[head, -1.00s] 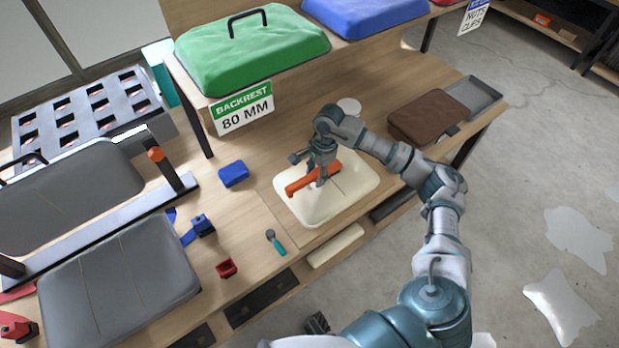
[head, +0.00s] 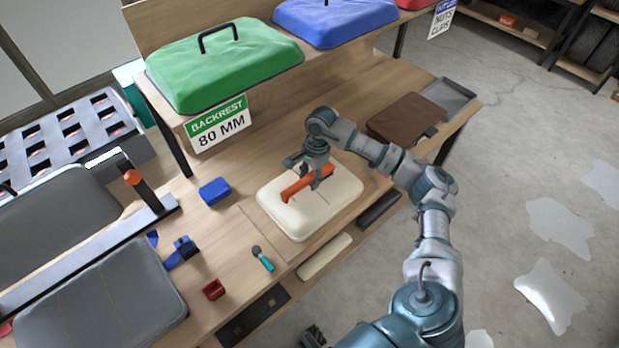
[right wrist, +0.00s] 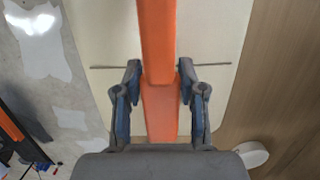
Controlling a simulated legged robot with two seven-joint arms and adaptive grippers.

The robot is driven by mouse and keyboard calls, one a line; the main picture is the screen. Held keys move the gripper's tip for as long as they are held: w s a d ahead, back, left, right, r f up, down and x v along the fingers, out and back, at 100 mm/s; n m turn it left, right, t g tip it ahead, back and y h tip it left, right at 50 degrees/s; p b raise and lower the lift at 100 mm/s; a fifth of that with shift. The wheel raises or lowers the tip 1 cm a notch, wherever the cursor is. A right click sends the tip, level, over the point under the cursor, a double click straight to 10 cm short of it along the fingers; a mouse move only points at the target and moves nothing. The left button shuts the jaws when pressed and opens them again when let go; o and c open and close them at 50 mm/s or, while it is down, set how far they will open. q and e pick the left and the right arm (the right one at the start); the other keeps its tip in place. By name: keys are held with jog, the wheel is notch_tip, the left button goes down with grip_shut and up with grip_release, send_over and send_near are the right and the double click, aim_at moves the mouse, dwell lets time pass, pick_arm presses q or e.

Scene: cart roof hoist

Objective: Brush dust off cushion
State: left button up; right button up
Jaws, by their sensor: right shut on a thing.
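The cream cushion (head: 344,198) lies flat on the wooden bench top, with a thin dark seam across it. An orange brush (head: 295,191) is held low over the cushion by my right gripper (head: 318,180), which is shut on it. In the right wrist view the orange brush (right wrist: 158,50) runs up between the two fingers of the gripper (right wrist: 160,95), with the cushion (right wrist: 105,95) behind it. Whether the brush touches the cushion cannot be told, and its bristles are hidden. No dust can be made out.
A brown cushion (head: 402,119) and a grey tray (head: 452,94) lie right of the cream cushion. A blue block (head: 215,191), a teal-handled tool (head: 263,259) and a red piece (head: 214,289) lie left. A green cover (head: 224,62) stands on the raised shelf behind.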

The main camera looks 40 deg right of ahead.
aim_at(288, 191)
jog(key=shift+s+a+r+p, duration=0.1)
jog(key=shift+a+p, duration=0.15)
jog(key=shift+a, duration=1.15)
jog(key=shift+s+a+f+p, duration=0.1)
jog(key=shift+a+p, duration=0.1)
jog(key=shift+a, duration=1.2)
jog(key=shift+s+a+r+p, duration=0.1)
jog(key=shift+a+p, duration=0.15)
jog(key=shift+a, duration=1.15)
jog(key=shift+s+a, duration=0.15)
jog(key=shift+a, duration=1.3)
jog(key=shift+s+a, duration=0.1)
jog(key=shift+a, duration=1.3)
pick_arm(q)
jog(key=shift+w+d+r, duration=0.1)
jog(key=shift+w+r, duration=0.1)
jog(key=shift+r, duration=0.3)
jog(key=shift+w+r, duration=0.2)
jog(key=shift+r, duration=0.25)
pick_arm(e)
jog(key=a, duration=0.6)
jog(key=shift+s, duration=0.25)
pick_arm(q)
jog(key=shift+p, duration=0.3)
pick_arm(e)
jog(key=shift+d, duration=0.1)
